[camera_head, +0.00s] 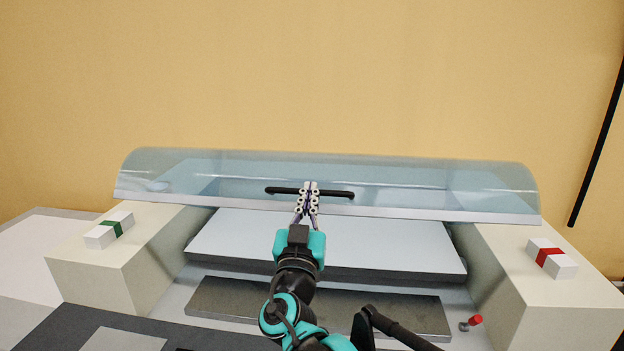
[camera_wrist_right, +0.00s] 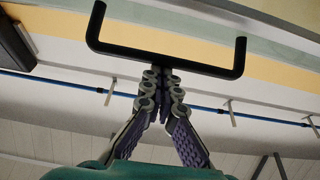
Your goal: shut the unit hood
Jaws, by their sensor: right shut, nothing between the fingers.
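The unit hood (camera_head: 410,187) is a clear, curved, bluish cover with a pale front edge. It is raised above the unit's bed, spanning between two cream side blocks. A black bar handle (camera_head: 335,193) runs along its front; it also shows in the right wrist view (camera_wrist_right: 165,58). My right gripper (camera_head: 309,187) is at the middle of the handle with its fingers shut and nothing between them. In the right wrist view the fingertips (camera_wrist_right: 162,76) meet at the bar's near side; I cannot tell whether they touch it. My left gripper is not in view.
A cream block (camera_head: 95,270) with a green-banded white box (camera_head: 110,230) stands left. Another (camera_head: 560,310) with a red-banded box (camera_head: 551,259) stands right. A grey slab (camera_head: 225,300) lies in front of the white bed (camera_head: 235,240). A small red knob (camera_head: 475,320) is at lower right.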

